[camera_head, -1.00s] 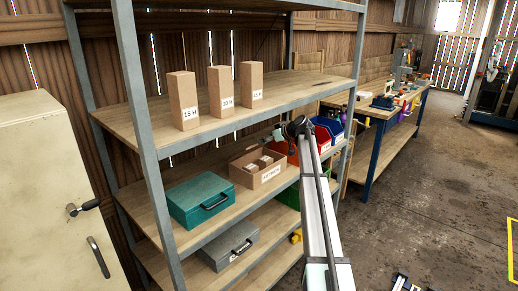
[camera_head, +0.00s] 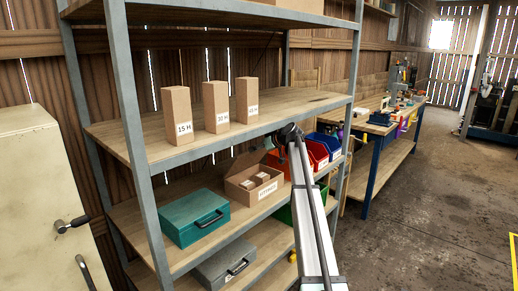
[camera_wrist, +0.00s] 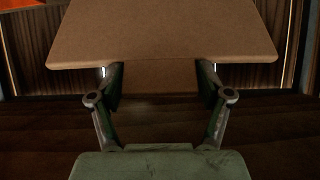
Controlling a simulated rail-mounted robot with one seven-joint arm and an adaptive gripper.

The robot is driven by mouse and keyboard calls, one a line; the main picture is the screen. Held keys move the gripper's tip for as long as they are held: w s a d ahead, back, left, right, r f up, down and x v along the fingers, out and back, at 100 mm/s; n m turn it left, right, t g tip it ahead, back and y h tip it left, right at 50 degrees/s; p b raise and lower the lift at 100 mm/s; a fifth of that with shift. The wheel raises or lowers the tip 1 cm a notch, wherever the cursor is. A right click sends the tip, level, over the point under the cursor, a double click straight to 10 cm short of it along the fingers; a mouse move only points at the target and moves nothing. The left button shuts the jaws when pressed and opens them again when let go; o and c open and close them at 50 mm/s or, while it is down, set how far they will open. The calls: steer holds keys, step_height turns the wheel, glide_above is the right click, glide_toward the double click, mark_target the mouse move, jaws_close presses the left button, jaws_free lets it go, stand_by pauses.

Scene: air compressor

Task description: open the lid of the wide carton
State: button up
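The wide carton (camera_head: 255,190), low and brown with a "FITTINGS" label, stands on the middle shelf. Small boxes show in its open top, and a raised cardboard panel (camera_head: 243,162) stands along its back. In the wrist view a broad cardboard panel (camera_wrist: 160,30) with rounded lower corners fills the top of the picture; it seems to be the carton's lid. My gripper (camera_wrist: 160,82) has its two fingers spread apart below this panel. The fingertips are hidden behind it, and I cannot tell whether they touch it. In the head view my arm hides the gripper.
A teal case (camera_head: 194,217) stands left of the carton, with red and blue bins (camera_head: 318,150) to its right. Several tall cartons (camera_head: 215,107) stand on the shelf above. A grey case (camera_head: 228,265) is below. The metal shelf post (camera_head: 135,130) is at the left.

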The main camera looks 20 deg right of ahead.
steer(key=shift+o, duration=0.4)
steer(key=shift+w+a+f, duration=0.1)
steer(key=shift+w+f, duration=0.05)
steer(key=v, duration=1.2)
